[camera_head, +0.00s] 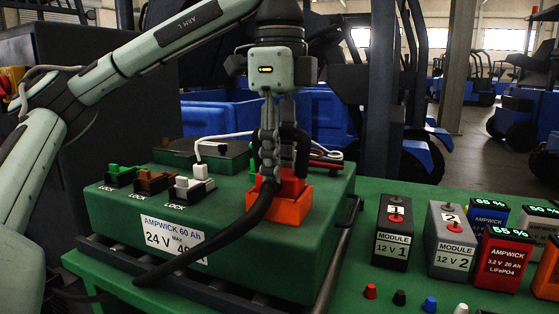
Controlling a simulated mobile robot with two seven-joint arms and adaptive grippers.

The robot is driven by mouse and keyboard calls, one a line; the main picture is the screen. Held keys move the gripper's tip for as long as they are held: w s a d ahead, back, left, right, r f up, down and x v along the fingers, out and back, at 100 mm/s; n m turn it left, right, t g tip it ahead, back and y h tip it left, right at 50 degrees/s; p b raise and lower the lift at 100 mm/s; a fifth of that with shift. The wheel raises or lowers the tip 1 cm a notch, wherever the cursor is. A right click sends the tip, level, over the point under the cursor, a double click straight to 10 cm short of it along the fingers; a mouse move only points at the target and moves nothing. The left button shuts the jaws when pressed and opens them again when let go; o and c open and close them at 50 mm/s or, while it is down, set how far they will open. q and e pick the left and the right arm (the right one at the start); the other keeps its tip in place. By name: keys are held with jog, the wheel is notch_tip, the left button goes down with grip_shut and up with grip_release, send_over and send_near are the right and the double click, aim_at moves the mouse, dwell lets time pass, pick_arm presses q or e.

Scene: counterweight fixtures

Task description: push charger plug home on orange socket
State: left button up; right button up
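The orange socket (277,210) sits on top of the green battery case (250,240), near its right front. A red plug (291,187) is in or on the top of the socket. How deep it sits is hard to tell, as the fingers hide part of it. A thick black cable (215,245) leaves the plug and curves down over the front of the case. My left gripper (281,172) points straight down from above, with its fingers around the red plug and apparently shut on it. My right gripper is not in view.
Green, brown and white LOCK connectors (195,188) line the case's left side, with a white plug and cable behind. At right, module 1 (394,235), module 2 (450,240), several battery packs (505,262) and small coloured caps (400,298) stand on the green table.

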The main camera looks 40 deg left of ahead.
pick_arm(q)
jog(key=shift+f, duration=0.15)
jog(key=o, duration=1.4)
notch_tip(320, 180, up, 12)
